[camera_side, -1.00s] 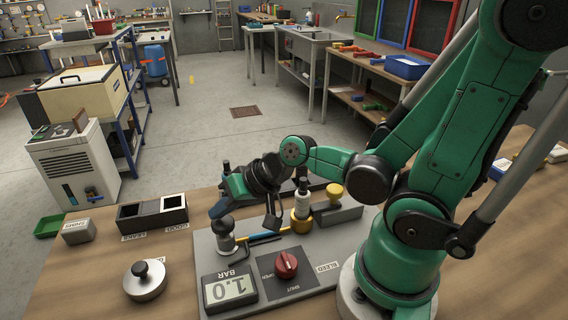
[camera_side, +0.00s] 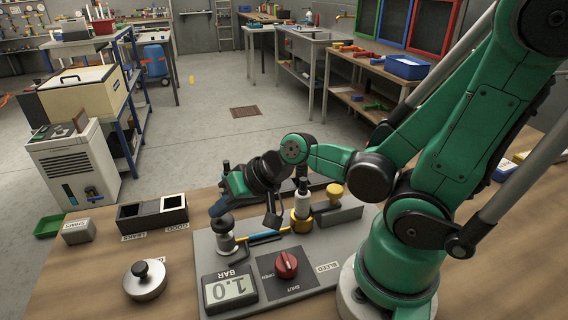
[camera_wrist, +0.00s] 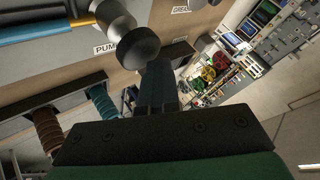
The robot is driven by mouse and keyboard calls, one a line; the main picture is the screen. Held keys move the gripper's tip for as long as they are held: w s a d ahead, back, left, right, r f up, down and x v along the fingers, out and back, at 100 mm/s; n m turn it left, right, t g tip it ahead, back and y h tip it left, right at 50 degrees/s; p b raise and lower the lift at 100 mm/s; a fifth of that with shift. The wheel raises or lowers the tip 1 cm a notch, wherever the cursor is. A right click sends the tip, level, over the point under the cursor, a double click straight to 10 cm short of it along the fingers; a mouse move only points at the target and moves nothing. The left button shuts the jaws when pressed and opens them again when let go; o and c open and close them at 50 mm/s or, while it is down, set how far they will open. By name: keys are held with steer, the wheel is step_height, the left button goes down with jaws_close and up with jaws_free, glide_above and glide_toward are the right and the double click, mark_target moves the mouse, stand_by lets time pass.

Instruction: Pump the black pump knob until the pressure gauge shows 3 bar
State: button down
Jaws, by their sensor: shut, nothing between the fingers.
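The black pump knob (camera_side: 225,221) tops a silver cylinder on the grey panel (camera_side: 207,259). It also shows in the wrist view (camera_wrist: 138,47), close to the fingertips near the PUMP label. My gripper (camera_side: 217,207) is shut and empty, with its tips directly at the knob's top. In the wrist view my gripper (camera_wrist: 158,68) has its fingers together beside the knob. I cannot tell whether they touch it. The pressure gauge (camera_side: 230,289) appears upside down and reads 1.0 BAR.
A red bleed valve knob (camera_side: 286,265) sits right of the gauge, by OPEN and SHUT labels.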

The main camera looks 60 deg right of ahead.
mark_target(230, 222)
steer(key=shift+s+a+r, duration=0.15)
steer(key=shift+s+r, duration=0.6)
steer(key=shift+r, duration=0.25)
steer(key=shift+r, duration=0.1)
steer(key=shift+w+r, duration=0.1)
steer(key=shift+r, duration=2.4)
stand_by(0.8)
steer(key=r, duration=0.4)
steer(key=shift+w, duration=0.35)
steer(key=shift+f, duration=0.15)
